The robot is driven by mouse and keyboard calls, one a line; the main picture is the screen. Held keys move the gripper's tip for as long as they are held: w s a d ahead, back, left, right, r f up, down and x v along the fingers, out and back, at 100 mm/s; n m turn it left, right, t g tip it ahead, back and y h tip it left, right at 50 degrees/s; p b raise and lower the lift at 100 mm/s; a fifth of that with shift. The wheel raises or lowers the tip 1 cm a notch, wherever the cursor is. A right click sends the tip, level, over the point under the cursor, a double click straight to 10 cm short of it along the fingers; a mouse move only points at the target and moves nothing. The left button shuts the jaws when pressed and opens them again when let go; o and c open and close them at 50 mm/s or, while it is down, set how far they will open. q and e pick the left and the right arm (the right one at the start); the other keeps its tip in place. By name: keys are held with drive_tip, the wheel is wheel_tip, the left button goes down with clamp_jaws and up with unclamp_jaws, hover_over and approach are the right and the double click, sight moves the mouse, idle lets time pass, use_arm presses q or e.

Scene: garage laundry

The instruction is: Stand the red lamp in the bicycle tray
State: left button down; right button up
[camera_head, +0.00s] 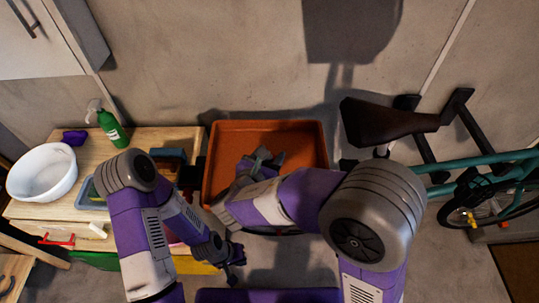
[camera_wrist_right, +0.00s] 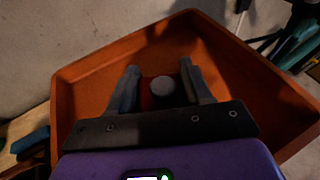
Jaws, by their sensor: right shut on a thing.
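The orange bicycle tray (camera_head: 312,140) stands against the back wall, and its walls (camera_wrist_right: 262,85) surround my right gripper in the right wrist view. My right gripper (camera_wrist_right: 160,82) is inside the tray area, pointing down, with a finger on each side of the red lamp. The lamp (camera_wrist_right: 162,91) shows a round grey end with dark red beside it; its lower part is hidden, so I cannot tell whether it touches the tray floor. In the head view my right gripper (camera_head: 262,160) covers the lamp. My left gripper (camera_head: 234,268) hangs low in front of the bench, away from the tray.
A wooden bench (camera_head: 150,140) at left bears a white basin (camera_head: 42,172), a green pump bottle (camera_head: 112,128), a purple item (camera_head: 75,138) and a small red item (camera_head: 57,241). A teal bicycle (camera_head: 480,160) with a brown saddle (camera_head: 385,122) stands right of the tray.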

drive_tip(key=o, duration=1.1)
drive_tip(key=shift+r, duration=0.1)
drive_tip(key=shift+s+a+r+p, duration=0.1)
drive_tip(key=shift+s+r+p, duration=0.1)
drive_tip(key=shift+p, duration=0.15)
drive_tip(key=p+v, duration=0.1)
drive_tip(key=v, duration=1)
drive_tip(key=shift+s+a, duration=0.15)
drive_tip(key=shift+s, duration=0.1)
